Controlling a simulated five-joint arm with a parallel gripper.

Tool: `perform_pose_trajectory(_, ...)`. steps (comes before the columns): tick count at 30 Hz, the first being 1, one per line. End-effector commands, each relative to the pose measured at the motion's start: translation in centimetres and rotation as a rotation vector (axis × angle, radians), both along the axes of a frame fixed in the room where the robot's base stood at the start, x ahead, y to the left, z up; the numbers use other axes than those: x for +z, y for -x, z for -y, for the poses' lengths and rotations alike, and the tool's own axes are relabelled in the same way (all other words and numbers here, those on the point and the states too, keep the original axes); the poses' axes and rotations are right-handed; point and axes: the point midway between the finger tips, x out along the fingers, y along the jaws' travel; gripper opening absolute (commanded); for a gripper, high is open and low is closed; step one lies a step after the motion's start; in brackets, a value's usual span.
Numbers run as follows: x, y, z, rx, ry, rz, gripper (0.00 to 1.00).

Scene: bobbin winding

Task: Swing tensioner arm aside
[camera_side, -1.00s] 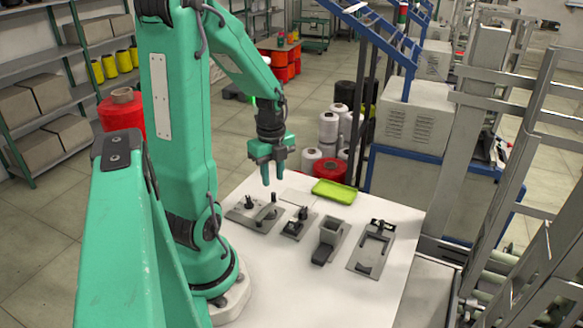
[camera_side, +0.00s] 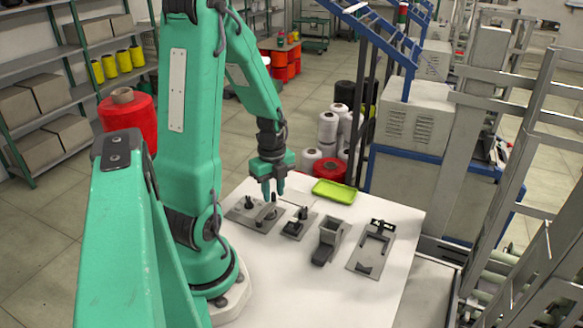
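My gripper (camera_side: 273,193) points down over the fixture at the left end of the white table. Its two fingers are apart, with nothing visible between them. The fixture's grey base plate (camera_side: 243,214) carries a dark upright knob (camera_side: 249,203) on its left. A grey raised arm-like piece (camera_side: 265,213) on its right looks like the tensioner arm, but it is too small to be sure. The fingertips are just above and behind this piece and partly overlap it in the picture. I cannot tell whether they touch it.
To the right on the white table (camera_side: 330,295) are a small fixture with dark posts (camera_side: 293,229), a grey block holder (camera_side: 329,238) and a flat plate with a cutout (camera_side: 371,250). A yellow-green tray (camera_side: 334,191) lies behind. The table's front is clear.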

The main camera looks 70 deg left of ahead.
Motion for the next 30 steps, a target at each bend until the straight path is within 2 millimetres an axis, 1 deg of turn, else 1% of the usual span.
perform_pose_trajectory(1,0.0,0.0,0.0,0.0,0.0,0.0,0.27)
perform_pose_trajectory(4,0.0,0.0,0.0,0.0,0.0,0.0,0.07)
perform_pose_trajectory(5,0.0,0.0,0.0,0.0,0.0,0.0,0.04)
perform_pose_trajectory(14,0.0,-0.1,0.1,-0.001,0.0,0.0,0.04)
perform_pose_trajectory(30,0.0,-1.0,1.5,0.0,0.0,-0.001,0.04)
